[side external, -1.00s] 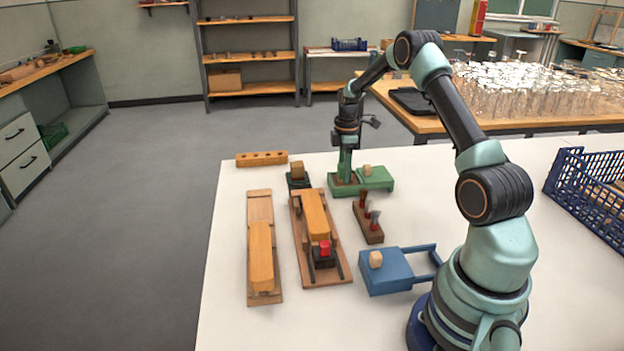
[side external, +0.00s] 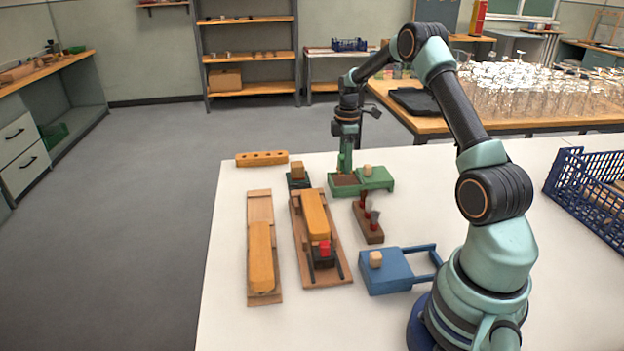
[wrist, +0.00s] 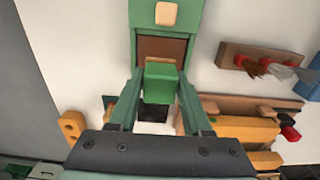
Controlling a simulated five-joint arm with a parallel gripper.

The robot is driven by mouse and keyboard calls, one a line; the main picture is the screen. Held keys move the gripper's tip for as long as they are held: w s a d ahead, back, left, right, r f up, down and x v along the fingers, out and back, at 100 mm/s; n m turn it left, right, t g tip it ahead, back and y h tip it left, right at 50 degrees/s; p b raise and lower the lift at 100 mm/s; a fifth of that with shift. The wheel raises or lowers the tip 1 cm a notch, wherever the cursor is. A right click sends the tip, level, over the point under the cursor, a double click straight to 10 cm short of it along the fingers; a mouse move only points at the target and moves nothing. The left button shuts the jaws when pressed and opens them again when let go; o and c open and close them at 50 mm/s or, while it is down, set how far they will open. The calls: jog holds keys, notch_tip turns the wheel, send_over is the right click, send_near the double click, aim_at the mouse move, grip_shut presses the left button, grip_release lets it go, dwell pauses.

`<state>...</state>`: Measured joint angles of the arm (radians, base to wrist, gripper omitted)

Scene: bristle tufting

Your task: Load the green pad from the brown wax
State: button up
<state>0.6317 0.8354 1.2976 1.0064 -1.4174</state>
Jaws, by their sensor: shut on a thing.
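My gripper (wrist: 158,95) is shut on the green pad (wrist: 160,85), a small block with a tan strip along one edge, held between the two green fingers. The brown wax (wrist: 170,47) lies in the open part of a green tray, just beyond the pad in the wrist view. In the side view the wax (side external: 343,179) shows in the left half of the green tray (side external: 378,185), and my gripper (side external: 345,168) is at its far edge. The pad's underside is hidden, and I cannot tell whether it touches the wax.
The green tray's lid has a wooden knob (wrist: 165,14). A small dark holder with a wood block (side external: 297,174) stands left of the tray. A brown rack with red and grey tools (side external: 368,222), a blue box (side external: 387,272) and two wooden jigs (side external: 262,205) stand nearer.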

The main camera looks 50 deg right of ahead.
jog(key=shift+r, duration=2)
